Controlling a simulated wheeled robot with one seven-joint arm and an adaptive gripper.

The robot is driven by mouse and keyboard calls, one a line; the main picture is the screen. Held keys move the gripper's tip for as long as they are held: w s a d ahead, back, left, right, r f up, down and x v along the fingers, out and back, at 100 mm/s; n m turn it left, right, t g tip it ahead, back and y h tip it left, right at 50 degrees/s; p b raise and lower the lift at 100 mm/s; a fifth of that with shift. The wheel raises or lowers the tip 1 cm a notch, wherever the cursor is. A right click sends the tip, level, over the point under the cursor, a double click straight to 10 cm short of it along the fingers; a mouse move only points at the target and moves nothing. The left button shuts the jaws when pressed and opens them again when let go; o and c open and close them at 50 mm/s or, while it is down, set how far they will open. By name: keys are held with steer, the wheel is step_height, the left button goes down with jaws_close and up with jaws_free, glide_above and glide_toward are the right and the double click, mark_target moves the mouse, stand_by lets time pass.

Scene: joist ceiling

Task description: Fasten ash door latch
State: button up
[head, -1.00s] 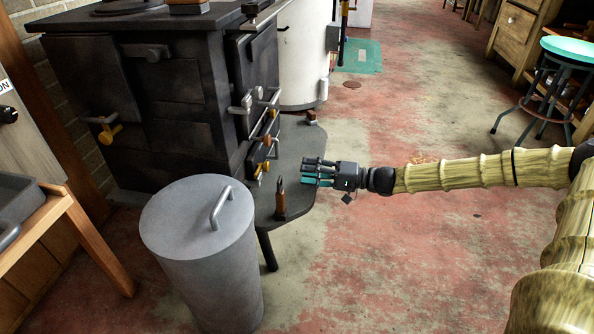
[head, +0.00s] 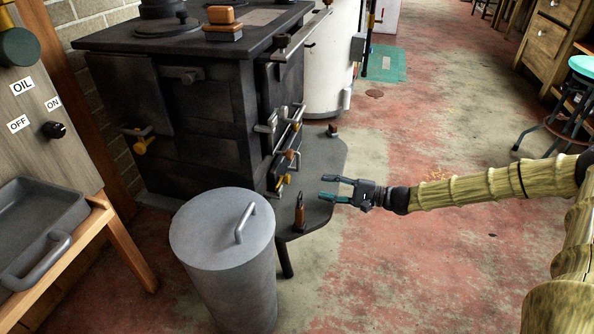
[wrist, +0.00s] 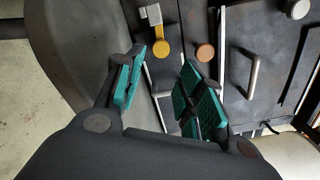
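The black stove (head: 200,125) stands left of my gripper, its front doors facing right. Low on that front is a latch with a yellow knob (head: 283,182); in the wrist view the yellow knob (wrist: 160,48) hangs on a pale grey bracket beyond my fingers. A copper-coloured knob (wrist: 205,52) and a bent metal handle (wrist: 253,76) are to its right. My gripper (head: 330,188) is open and empty, fingers pointing at the stove front, apart from it. It also shows in the wrist view (wrist: 160,88). Whether the ash door is fully closed cannot be told.
A grey lidded bin (head: 225,250) stands before the stove. A dark hearth plate (head: 325,160) juts out under my gripper, with a small upright brown-handled piece (head: 299,215) on it. A wooden stand with a grey tray (head: 35,225) is at left. Open floor lies to the right.

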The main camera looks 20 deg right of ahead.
mark_target(290, 178)
steer(key=m+p, duration=0.3)
steer(key=m, duration=0.2)
steer(key=r+m+p, duration=0.1)
steer(key=m+p, duration=0.1)
steer(key=shift+w+a+p, duration=0.15)
steer(key=shift+a+p, duration=0.1)
steer(key=shift+p, duration=0.05)
steer(key=m+p, duration=0.1)
steer(key=m, duration=0.1)
steer(key=shift+f+m, duration=0.1)
steer(key=shift+m, duration=0.3)
steer(key=shift+f+m, duration=0.2)
steer(key=shift+m, duration=0.2)
steer(key=b+x, duration=0.2)
steer(key=x, duration=0.7)
steer(key=shift+w+b, duration=0.15)
steer(key=shift+b, duration=0.2)
steer(key=shift+x, duration=0.75)
steer(key=shift+r, duration=0.1)
steer(key=shift+w, duration=0.1)
steer(key=c, duration=0.7)
